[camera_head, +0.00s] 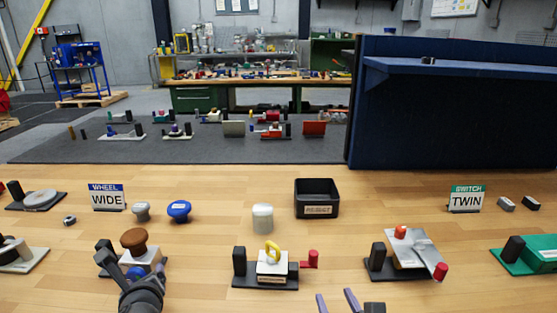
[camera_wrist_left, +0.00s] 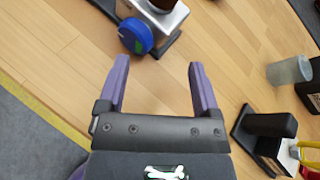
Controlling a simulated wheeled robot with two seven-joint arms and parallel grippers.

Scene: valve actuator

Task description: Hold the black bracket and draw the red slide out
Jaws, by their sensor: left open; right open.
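In the head view a black bracket (camera_head: 239,261) stands upright at the left end of a black-based fixture at the front centre. The red slide (camera_head: 310,259) sticks out at its right end, beyond a pale block (camera_head: 276,268) with a yellow ring (camera_head: 272,251). The bracket also shows at the lower right of the left wrist view (camera_wrist_left: 270,125). My left gripper (camera_head: 134,267) is open and empty, well left of the bracket; its fingers also show in the left wrist view (camera_wrist_left: 158,68). My right gripper (camera_head: 335,297) is open and empty at the bottom edge, right of the fixture and nearer me than the slide.
A brown-knobbed unit (camera_head: 134,241) with a blue knob (camera_wrist_left: 136,36) stands by my left gripper. Another red-ended fixture (camera_head: 406,254) stands to the right. A white cylinder (camera_head: 262,219) and a black bin (camera_head: 317,199) stand behind. Bare wood lies between the fixtures.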

